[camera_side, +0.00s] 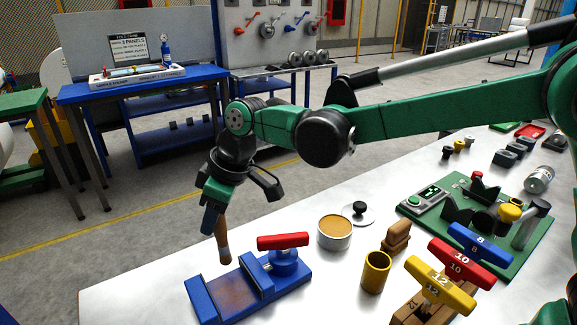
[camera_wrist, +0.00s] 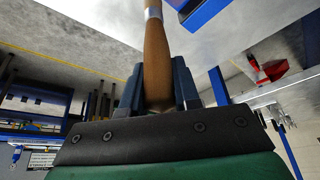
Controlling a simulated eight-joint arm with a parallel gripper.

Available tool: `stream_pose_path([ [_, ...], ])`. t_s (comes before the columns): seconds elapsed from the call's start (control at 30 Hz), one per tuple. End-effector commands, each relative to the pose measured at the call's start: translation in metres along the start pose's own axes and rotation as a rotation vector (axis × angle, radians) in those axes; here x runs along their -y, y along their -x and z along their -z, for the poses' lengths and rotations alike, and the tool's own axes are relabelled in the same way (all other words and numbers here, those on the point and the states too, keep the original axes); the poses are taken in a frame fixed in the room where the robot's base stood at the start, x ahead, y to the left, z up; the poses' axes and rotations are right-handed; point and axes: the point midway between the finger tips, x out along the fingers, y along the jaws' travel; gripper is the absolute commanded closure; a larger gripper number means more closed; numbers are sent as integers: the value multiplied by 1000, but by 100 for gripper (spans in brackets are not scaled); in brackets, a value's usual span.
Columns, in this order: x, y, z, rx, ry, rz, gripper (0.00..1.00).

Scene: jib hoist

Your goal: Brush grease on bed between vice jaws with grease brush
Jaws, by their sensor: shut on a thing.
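My gripper (camera_side: 214,208) is shut on the wooden handle of the grease brush (camera_side: 223,243), which hangs nearly upright, bristles down. In the wrist view the brush handle (camera_wrist: 156,55) sits between the fingers, with a metal band near the top edge. The blue vice (camera_side: 262,291) with a red handle (camera_side: 283,241) stands on the bench. Its brownish bed (camera_side: 231,293) shows between the jaws. The brush tip appears just above or behind the vice's back edge; contact cannot be told. The open grease tin (camera_side: 334,232) holds tan grease, right of the vice.
The tin's lid (camera_side: 357,213) lies behind the tin. A yellow cup (camera_side: 375,272), a wooden block (camera_side: 397,237) and T-handled tools numbered 8, 10 and 12 (camera_side: 440,287) stand to the right. A green board (camera_side: 500,235) with fixtures lies farther right. The bench's left edge is near the vice.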

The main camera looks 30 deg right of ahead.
Motion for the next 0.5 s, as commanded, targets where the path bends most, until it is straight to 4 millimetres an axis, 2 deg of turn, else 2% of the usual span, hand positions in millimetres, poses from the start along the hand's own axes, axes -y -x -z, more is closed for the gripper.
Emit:
stream_pose_path([
  [0.2, 0, -23, -10, 0, 0, 0, 100],
  [0.5, 22, -15, -27, 1, 1, 0, 100],
])
